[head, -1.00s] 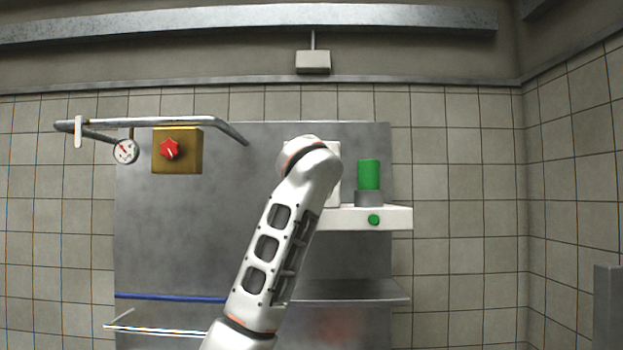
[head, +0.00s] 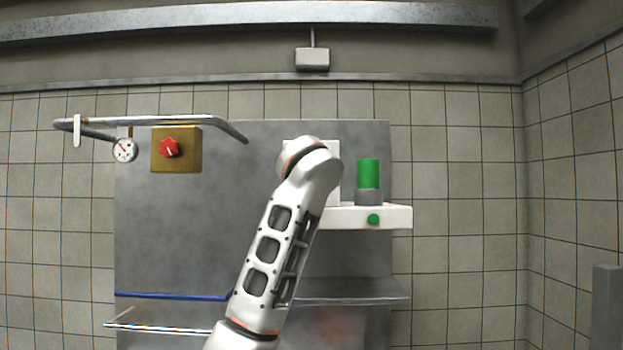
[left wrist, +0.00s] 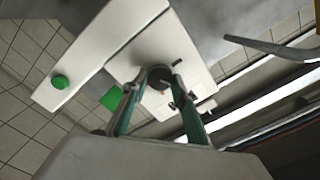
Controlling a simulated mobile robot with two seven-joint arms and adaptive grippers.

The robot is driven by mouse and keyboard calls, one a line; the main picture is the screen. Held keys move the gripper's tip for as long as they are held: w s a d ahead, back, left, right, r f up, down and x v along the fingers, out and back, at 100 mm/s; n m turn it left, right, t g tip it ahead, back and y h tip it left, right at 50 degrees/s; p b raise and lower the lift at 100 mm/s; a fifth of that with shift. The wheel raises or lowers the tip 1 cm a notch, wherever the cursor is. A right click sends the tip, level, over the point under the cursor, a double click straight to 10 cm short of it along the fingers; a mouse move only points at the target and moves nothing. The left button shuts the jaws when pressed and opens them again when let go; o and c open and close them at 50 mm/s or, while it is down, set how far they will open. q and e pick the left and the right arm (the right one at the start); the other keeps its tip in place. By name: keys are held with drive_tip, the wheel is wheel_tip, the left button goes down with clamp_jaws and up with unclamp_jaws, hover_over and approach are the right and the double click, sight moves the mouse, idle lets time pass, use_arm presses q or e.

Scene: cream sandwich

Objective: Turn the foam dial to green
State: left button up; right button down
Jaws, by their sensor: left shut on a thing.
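The white machine (head: 333,182) stands on the wall panel, mostly behind my arm in the head view. In the left wrist view a dark round dial (left wrist: 159,73) sits on the machine's white face (left wrist: 185,58). My left gripper (left wrist: 160,80) is shut on this dial, with one finger on each side. A small orange-red mark (left wrist: 172,106) and dark marks show on the face near the dial. I see no green mark beside the dial. In the head view my own arm hides the dial and the left gripper. My right gripper is in neither view.
A green cylinder (head: 368,173) stands on the machine's white ledge (head: 395,216), with a green button (head: 373,219) on its front. A brass box with a red knob (head: 169,147), a gauge (head: 124,150) and a bent pipe (head: 215,123) are at the left. A metal shelf (head: 350,292) is below.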

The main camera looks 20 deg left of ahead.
use_arm(q)
drive_tip(key=o, duration=1.1)
drive_tip(key=shift+d, duration=0.1)
drive_tip(key=shift+s, duration=0.1)
drive_tip(key=v, duration=1.2)
drive_tip(key=shift+r, duration=0.1)
